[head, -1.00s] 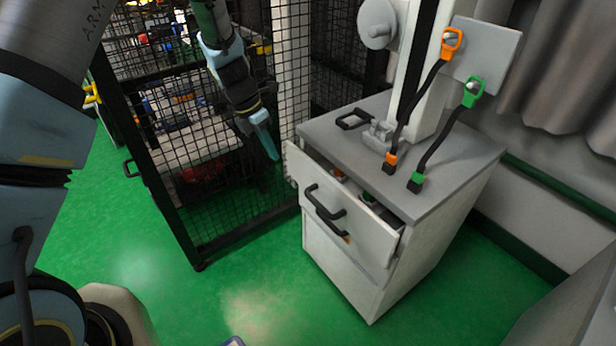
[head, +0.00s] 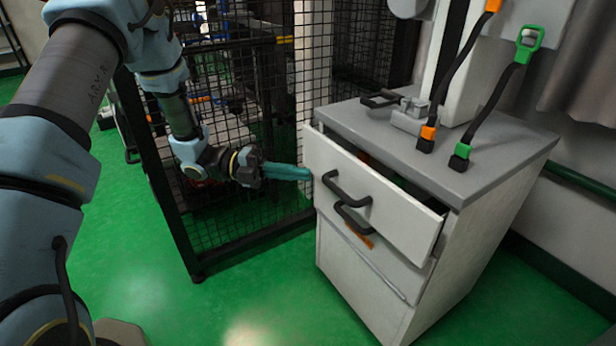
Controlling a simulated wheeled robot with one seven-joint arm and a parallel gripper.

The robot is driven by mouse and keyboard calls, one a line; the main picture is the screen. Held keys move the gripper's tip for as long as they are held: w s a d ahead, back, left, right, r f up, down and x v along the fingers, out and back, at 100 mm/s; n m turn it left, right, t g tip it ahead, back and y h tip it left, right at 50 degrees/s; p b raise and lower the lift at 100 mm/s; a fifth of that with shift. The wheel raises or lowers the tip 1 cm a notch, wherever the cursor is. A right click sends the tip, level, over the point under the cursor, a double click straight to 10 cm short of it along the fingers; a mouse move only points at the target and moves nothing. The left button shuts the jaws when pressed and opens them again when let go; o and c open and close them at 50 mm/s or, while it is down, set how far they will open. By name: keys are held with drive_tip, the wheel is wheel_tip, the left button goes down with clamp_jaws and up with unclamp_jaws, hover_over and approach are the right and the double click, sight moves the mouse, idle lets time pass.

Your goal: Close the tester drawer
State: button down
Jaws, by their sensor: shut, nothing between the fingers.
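The tester drawer (head: 388,205) is the top drawer of the white cabinet with the grey top. It stands partly open, with a dark gap showing behind its front panel. Its black handle (head: 346,190) is on the front. My gripper (head: 306,173) has teal fingers that are shut and empty. The fingertips point right and are at the left edge of the drawer front; I cannot tell whether they touch it. The drawer's contents are mostly hidden.
A second black handle (head: 353,218) sits on the lower front, with an orange tag (head: 360,237) near it. A black mesh fence (head: 245,130) stands close behind my arm. Orange and green straps hang by the tester column. Green floor (head: 270,290) is clear in front.

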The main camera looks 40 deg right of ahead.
sight(361, 169)
drive_tip(key=x, duration=0.3)
drive_tip(key=w+d+x, duration=0.1)
drive_tip(key=x, duration=0.6)
drive_tip(key=shift+w+d+f+b, duration=0.1)
drive_tip(key=shift+w+d+b, duration=0.1)
drive_tip(key=shift+b, duration=0.15)
drive_tip(key=shift+d, duration=0.55)
drive_tip(key=shift+s+d+r+p, duration=0.1)
drive_tip(key=shift+d+r+p, duration=0.15)
drive_tip(key=shift+d+p, duration=0.7)
drive_tip(key=shift+d+f, duration=0.15)
drive_tip(key=shift+d, duration=0.15)
